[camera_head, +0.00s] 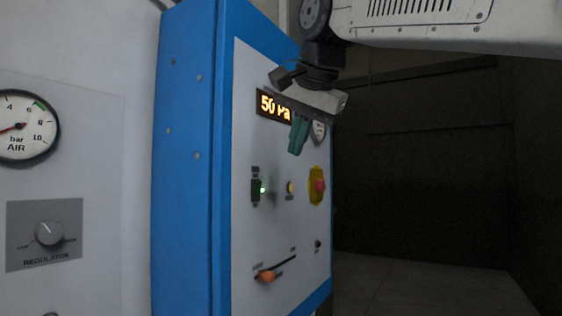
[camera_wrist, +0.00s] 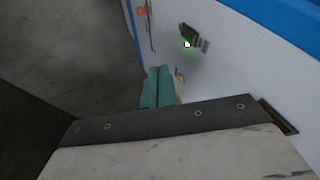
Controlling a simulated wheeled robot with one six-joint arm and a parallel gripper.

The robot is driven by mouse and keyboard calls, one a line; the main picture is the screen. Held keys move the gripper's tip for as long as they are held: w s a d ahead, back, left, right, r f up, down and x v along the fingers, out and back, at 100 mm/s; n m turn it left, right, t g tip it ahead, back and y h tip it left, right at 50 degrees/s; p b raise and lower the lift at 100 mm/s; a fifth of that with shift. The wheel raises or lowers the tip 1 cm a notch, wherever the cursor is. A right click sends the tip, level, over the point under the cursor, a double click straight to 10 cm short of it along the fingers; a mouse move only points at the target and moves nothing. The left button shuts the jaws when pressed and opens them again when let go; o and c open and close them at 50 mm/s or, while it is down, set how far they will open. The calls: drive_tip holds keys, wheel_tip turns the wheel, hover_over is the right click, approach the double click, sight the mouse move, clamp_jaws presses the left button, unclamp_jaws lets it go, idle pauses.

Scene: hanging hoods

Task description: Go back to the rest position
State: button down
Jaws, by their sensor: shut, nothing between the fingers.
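My gripper (camera_head: 297,150) hangs in front of the upper part of a blue-edged control panel (camera_head: 240,210) in the head view. Its teal fingers are together, with nothing between them. In the wrist view the shut fingers (camera_wrist: 157,72) point toward the white panel face and hide part of a yellow item. A lit display (camera_head: 270,105) reading "50 Pa" is just left of my gripper and partly covered by it. A rocker switch (camera_head: 256,190) with a green light is below; it also shows in the wrist view (camera_wrist: 189,36).
The panel also carries a yellow button (camera_head: 290,187), a red stop button on yellow (camera_head: 318,184), and an orange slider knob (camera_head: 266,276). A pressure gauge (camera_head: 22,127) and a regulator knob (camera_head: 49,233) are at left. The floor (camera_head: 420,285) at right is open.

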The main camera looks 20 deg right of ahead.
drive_tip(key=s+f+n+g, duration=0.35)
drive_tip(key=f+n, duration=0.25)
drive_tip(key=f, duration=1)
drive_tip(key=s+d+f+n+g, duration=0.1)
drive_tip(key=s+d+f, duration=0.1)
drive_tip(key=s+f, duration=0.7)
drive_tip(key=s+d+f+n+g, duration=0.1)
drive_tip(key=s+d+f+n, duration=0.1)
drive_tip(key=s+f, duration=0.6)
wheel_tip(320, 180, down, 7)
drive_tip(key=shift+s+d+r, duration=0.1)
drive_tip(key=shift+s+d, duration=0.15)
drive_tip(key=shift+s, duration=0.15)
